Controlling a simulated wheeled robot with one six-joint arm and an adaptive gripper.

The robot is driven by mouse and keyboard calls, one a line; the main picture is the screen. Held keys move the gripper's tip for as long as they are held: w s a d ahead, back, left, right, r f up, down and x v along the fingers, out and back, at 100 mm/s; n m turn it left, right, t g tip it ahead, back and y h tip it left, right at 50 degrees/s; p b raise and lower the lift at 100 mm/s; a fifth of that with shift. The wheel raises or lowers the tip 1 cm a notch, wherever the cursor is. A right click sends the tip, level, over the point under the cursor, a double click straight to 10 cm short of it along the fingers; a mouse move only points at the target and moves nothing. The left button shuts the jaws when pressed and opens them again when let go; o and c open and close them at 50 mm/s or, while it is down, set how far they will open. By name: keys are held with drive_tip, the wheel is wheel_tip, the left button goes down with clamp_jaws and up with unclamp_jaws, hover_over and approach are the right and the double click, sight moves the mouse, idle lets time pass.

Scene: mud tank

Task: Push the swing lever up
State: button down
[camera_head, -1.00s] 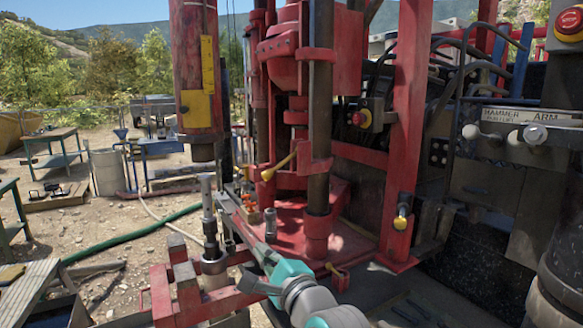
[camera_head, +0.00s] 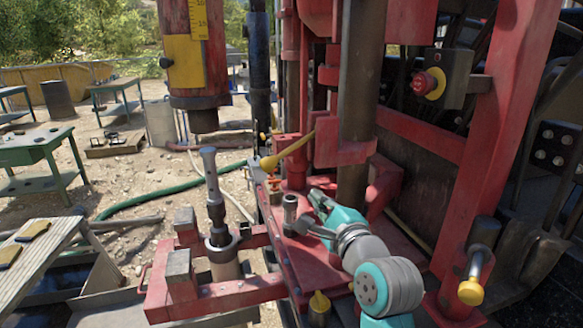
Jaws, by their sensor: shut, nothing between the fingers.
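A yellow lever (camera_head: 292,148) with a round yellow knob sticks out left from the red rig, slanting down toward its knob. Another yellow-tipped lever (camera_head: 473,279) hangs on the red post at the right, tip down. A smaller yellow-topped handle (camera_head: 319,303) stands low at the front. No readable label tells which one is the swing lever. My gripper (camera_head: 306,226) is shut and empty, small in view beside my teal and grey arm. It is low over the red base, below the slanted yellow lever and apart from it. Its fingertips are not clear.
A red vertical drill body (camera_head: 189,70) hangs above a metal rod (camera_head: 213,190) at the left. A red clamp frame (camera_head: 215,290) stands at the front. Red columns crowd the middle. A red knob box (camera_head: 440,82) sits upper right. Tables stand on open ground at the left.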

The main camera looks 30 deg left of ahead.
sight(290, 149)
idle(0.3)
drive_tip(key=w+a+r, duration=0.2)
drive_tip(key=w+a, duration=0.1)
drive_tip(key=a, duration=0.7)
drive_tip(key=shift+w+a, duration=0.3)
drive_tip(key=shift+a, duration=0.1)
drive_tip(key=shift+r, duration=0.1)
drive_tip(key=shift+s+a+r, duration=0.1)
